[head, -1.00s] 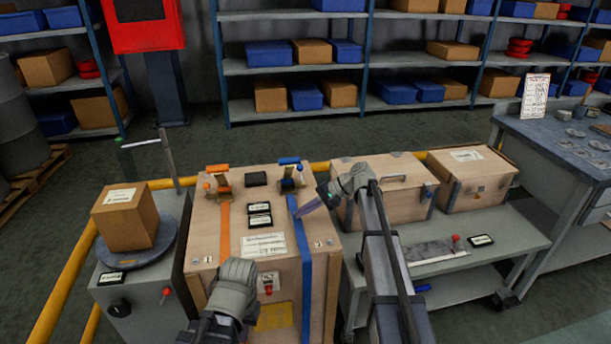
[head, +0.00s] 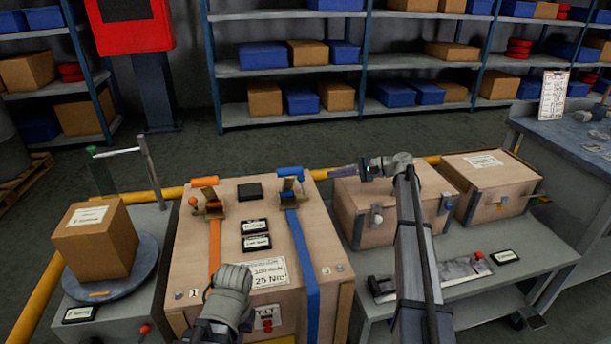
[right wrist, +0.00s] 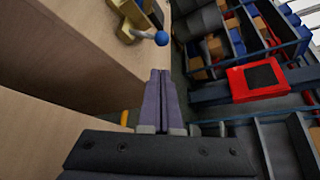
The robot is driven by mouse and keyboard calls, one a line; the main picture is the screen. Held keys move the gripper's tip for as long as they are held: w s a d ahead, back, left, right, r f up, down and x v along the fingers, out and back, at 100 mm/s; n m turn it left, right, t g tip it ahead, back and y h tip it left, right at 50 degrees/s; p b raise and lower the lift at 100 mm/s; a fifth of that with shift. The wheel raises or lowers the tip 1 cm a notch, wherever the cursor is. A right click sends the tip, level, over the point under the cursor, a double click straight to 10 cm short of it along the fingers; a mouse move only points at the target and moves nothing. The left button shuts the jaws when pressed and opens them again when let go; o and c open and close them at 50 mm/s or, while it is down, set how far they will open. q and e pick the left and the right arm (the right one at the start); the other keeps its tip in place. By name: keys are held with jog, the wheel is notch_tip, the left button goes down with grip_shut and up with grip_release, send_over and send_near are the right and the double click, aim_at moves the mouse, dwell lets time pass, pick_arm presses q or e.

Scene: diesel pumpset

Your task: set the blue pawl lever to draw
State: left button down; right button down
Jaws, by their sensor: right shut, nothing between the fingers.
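The blue ratchet (head: 290,190) sits at the top right of the large wooden crate, above a blue strap (head: 303,250). Its blue ball-tipped pawl lever (right wrist: 161,38) shows in the right wrist view, above the fingertips and apart from them. The lever's exact setting is too small to tell. My right gripper (head: 338,171) is shut and empty, to the right of the blue ratchet with a gap between them. Its closed fingers (right wrist: 160,80) point up the wrist view. My left gripper (head: 232,284) is low over the crate's front; its fingertips are hidden.
An orange ratchet (head: 208,196) and orange strap sit on the crate's left. A smaller wooden case (head: 385,212) stands right of the crate, under my right arm. A cardboard box (head: 95,240) rests on a round plate at left. A yellow rail runs behind.

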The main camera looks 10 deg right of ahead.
aim_at(302, 185)
jog(key=b+x, duration=0.2)
jog(key=x, duration=0.6)
jog(key=shift+w+a+f+b, duration=0.15)
jog(key=shift+a+f+b, duration=0.05)
jog(key=shift+a+b, duration=0.15)
jog(key=shift+w+a+f, duration=0.1)
jog(key=shift+w+a, duration=0.1)
jog(key=shift+a, duration=0.35)
